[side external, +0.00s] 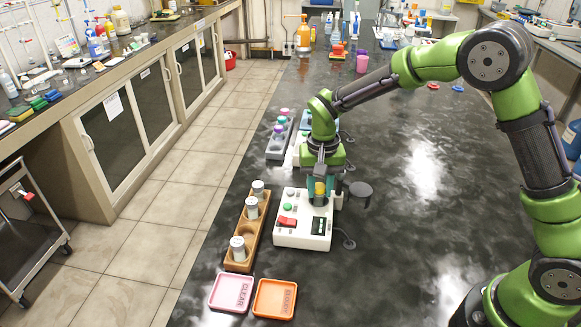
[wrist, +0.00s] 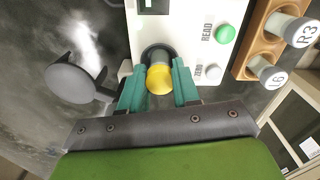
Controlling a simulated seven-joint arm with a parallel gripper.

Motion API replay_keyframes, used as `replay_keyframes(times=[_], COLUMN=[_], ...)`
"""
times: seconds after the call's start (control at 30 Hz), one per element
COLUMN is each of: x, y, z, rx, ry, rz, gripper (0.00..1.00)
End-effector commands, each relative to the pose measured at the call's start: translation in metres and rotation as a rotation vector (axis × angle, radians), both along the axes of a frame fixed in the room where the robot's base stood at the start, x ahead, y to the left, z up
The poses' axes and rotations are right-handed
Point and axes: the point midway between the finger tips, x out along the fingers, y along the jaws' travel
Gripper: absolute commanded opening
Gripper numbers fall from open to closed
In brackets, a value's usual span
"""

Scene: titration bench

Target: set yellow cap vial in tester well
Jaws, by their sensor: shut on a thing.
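The yellow cap vial (wrist: 159,78) is between the two teal fingers of my gripper (wrist: 160,88), which is shut on it. Its yellow cap also shows in the side view (side external: 319,187). The white tester (side external: 290,238) stands under my gripper, and its face fills the top of the wrist view (wrist: 180,20). The vial's body lines up with the dark round tester well (wrist: 154,50) and its lower end is at the well's opening. I cannot tell how deep it sits. A dark round lid (wrist: 75,82) is swung out beside the well.
The tester has a green READ button (wrist: 225,35), a ZERO button (wrist: 213,72) and a red switch (side external: 287,221). A wooden rack (side external: 236,264) with white-capped vials stands left of it. Pink (side external: 231,292) and orange (side external: 274,298) trays lie in front. A grey vial rack (side external: 275,154) stands behind.

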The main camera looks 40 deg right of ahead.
Motion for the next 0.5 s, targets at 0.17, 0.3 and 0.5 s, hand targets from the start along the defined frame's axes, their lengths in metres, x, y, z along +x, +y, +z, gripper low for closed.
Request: replay_keyframes(times=[0.17, 0.3, 0.5], x=[-0.0003, -0.0002, -0.0002], y=[-0.0001, -0.0001, -0.0002], z=[-0.004, -0.007, -0.0108], rx=[0.0, 0.0, 0.0], ry=[0.001, 0.001, 0.001], rz=[-0.001, 0.0, 0.0], gripper=[0.12, 0.12, 0.12])
